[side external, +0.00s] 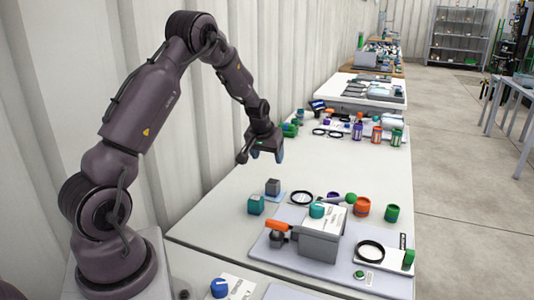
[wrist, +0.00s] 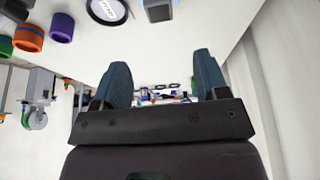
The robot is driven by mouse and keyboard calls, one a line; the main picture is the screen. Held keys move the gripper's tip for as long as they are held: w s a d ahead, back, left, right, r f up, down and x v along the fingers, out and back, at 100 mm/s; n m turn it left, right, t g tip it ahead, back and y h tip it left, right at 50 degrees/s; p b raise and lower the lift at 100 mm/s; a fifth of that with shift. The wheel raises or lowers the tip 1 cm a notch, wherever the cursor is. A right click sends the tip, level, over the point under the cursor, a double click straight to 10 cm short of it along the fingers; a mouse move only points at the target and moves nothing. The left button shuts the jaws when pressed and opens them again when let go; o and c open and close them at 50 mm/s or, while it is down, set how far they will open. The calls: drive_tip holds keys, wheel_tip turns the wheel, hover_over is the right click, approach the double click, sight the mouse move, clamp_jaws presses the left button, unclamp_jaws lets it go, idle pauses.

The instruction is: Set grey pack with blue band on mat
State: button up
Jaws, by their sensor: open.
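A small dark grey block (side external: 273,186), which may be the grey pack, stands upright on a small pale blue mat (side external: 282,198) on the white table in the side view. I cannot make out a blue band on it. In the wrist view a dark grey box (wrist: 158,11) at the top edge looks like the same block, partly cut off. My gripper (side external: 266,154) is open and empty, raised above the table behind the block and apart from it. In the wrist view its two blue-grey fingers (wrist: 165,75) stand wide apart with nothing between them.
A black ring (side external: 301,198), orange jar (side external: 362,207) and green jar (side external: 392,213) are to the right. A grey machine (side external: 320,243) stands on a tray. The table's middle behind the block is clear.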

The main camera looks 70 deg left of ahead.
drive_tip(key=s+d+r+m+t+h, duration=0.1)
drive_tip(key=s+d+r+m, duration=0.15)
drive_tip(key=d+r, duration=0.7)
drive_tip(key=s+d+r+m+t+h, duration=0.1)
drive_tip(key=s+d+r+m, duration=0.15)
drive_tip(key=d+r, duration=0.7)
drive_tip(key=s+d+r+m+h, duration=0.1)
drive_tip(key=s+d+m, duration=0.3)
drive_tip(key=s+d, duration=0.8)
drive_tip(key=s, duration=0.3)
drive_tip(key=shift+d, duration=0.4)
